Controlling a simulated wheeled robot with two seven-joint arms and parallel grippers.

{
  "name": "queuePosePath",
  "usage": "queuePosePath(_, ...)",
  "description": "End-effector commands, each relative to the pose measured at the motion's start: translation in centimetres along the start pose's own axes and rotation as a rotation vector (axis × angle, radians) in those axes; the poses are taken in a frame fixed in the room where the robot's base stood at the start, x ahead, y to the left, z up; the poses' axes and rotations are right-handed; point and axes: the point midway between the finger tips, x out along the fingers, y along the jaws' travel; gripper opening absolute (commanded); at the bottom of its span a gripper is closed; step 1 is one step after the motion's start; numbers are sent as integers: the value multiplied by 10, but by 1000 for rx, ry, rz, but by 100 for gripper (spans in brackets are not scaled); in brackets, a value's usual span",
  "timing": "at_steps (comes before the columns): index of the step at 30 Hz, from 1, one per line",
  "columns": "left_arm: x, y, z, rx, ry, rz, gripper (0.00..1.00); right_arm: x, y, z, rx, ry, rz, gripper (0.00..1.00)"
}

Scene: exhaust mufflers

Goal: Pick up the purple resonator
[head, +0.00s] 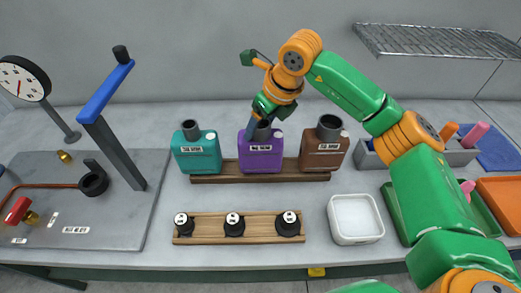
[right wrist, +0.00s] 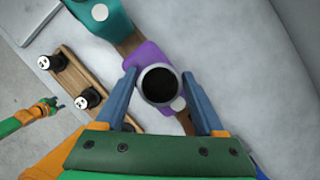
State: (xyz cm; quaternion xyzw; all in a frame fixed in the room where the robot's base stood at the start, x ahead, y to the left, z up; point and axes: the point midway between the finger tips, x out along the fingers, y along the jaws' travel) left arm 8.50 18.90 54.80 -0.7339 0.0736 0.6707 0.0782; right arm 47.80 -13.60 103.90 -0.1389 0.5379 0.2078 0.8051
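The purple resonator (head: 261,158) stands upright between the teal resonator (head: 196,152) and the brown resonator (head: 324,150) on a wooden rack (head: 220,179). Its dark round neck points up. My right gripper (head: 258,124) is over it. In the right wrist view, the purple resonator (right wrist: 148,58) lies beyond the open fingers (right wrist: 159,76). The blue fingertips are on either side of its neck, with small gaps, so it does not look gripped. A small green and orange part, seemingly my left gripper (right wrist: 48,104), shows at the left; its fingers are unclear.
A wooden strip with black knobs (head: 234,228) lies in front of the rack. A white tray (head: 355,218) is to its right. A board with a gauge (head: 25,80) and blue-topped post (head: 107,92) stands left. Grey (head: 459,157) and green bins are right.

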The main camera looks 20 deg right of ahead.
Motion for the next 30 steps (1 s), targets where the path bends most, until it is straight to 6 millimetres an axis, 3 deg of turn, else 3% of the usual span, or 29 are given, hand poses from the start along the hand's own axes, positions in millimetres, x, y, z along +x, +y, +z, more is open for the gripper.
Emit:
queuePosePath(1, 0, 0, 0, 0, 0, 0, 50, 0, 0, 0, 0, 0, 0, 55)
queuePosePath(6, 0, 0, 0, 0, 0, 0, 50, 0, 0, 0, 0, 0, 1, 11)
queuePosePath(17, 4, 0, 0, 0, 1, 0, 50, -6, 0, 3, 0, -4, -1, 11)
queuePosePath(24, 14, 0, 0, 0, 2, 0, 50, -27, 0, 12, 0, -6, -1, 11)
queuePosePath(30, 21, 0, 1, 0, 2, 0, 50, -49, 12, 10, -3, -6, 0, 11)
